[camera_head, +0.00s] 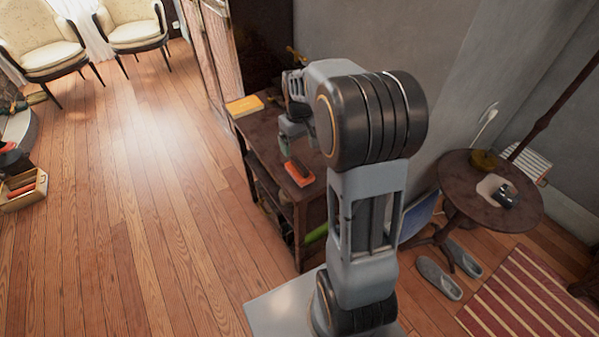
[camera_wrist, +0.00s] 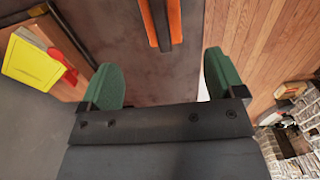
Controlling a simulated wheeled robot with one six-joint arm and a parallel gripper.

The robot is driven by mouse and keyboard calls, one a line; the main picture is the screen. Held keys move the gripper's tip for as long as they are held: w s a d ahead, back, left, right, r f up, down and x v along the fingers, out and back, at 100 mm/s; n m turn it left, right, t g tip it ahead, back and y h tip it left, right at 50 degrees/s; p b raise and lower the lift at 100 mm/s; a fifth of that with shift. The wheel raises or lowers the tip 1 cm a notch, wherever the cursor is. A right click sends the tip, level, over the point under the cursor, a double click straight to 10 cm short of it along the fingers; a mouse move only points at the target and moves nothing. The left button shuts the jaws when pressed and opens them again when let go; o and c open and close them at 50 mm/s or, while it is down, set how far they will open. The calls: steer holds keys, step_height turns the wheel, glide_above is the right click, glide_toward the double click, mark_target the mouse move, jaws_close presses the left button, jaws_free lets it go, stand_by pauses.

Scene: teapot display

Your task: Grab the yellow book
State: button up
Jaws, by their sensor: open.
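The yellow book (camera_head: 244,106) lies flat on the far left corner of the dark wooden cabinet top (camera_head: 262,125) in the head view. My gripper (camera_head: 290,130) is above the cabinet, to the right of the book and nearer the camera, apart from it. In the wrist view my gripper (camera_wrist: 162,66) shows two green fingers spread wide, with nothing between them but the dark surface below. A yellow flat thing (camera_wrist: 32,62) with a red thing beside it shows at the left of the wrist view; I cannot tell whether it is the book.
An orange-red and black object (camera_head: 299,172) lies on the near part of the cabinet top, also in the wrist view (camera_wrist: 174,20). A round table (camera_head: 525,210) stands at right, slippers (camera_head: 438,278) below. Open wooden floor (camera_head: 130,200) lies left; armchairs (camera_head: 50,50) are far back.

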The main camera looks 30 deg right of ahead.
mark_target(298, 161)
step_height(298, 161, down, 10)
steer(key=shift+a+f+b, duration=0.15)
steer(key=shift+f+b, duration=0.1)
steer(key=shift+b, duration=0.35)
steer(key=shift+c, duration=0.3)
steer(key=c, duration=1)
steer(key=shift+o, duration=0.2)
steer(key=shift+r, duration=0.15)
